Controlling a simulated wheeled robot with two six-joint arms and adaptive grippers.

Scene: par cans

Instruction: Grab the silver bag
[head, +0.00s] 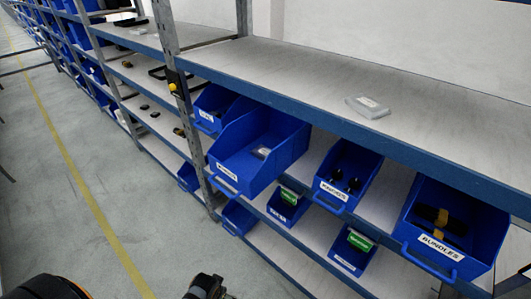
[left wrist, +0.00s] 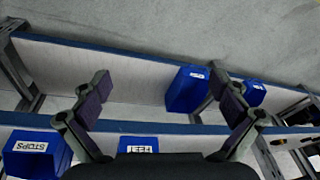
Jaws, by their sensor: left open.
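A small pale, silvery flat packet (head: 368,107) lies on the top shelf board in the head view, near its front edge; it looks like the silver bag. A smaller pale item (head: 262,152) lies inside a large blue bin (head: 237,172) below; I cannot tell what it is. My left gripper (left wrist: 160,82) is open in the left wrist view, with its two fingers wide apart and nothing between them. Part of my left arm shows at the bottom of the head view, away from the packet. The packet is not visible in the left wrist view. My right gripper is not in view.
Blue-edged shelves (head: 440,150) run across the head view, with an upright post (head: 172,60) left of the packet. The top board around the packet is clear. Blue bins (left wrist: 186,90) also show in the wrist view.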

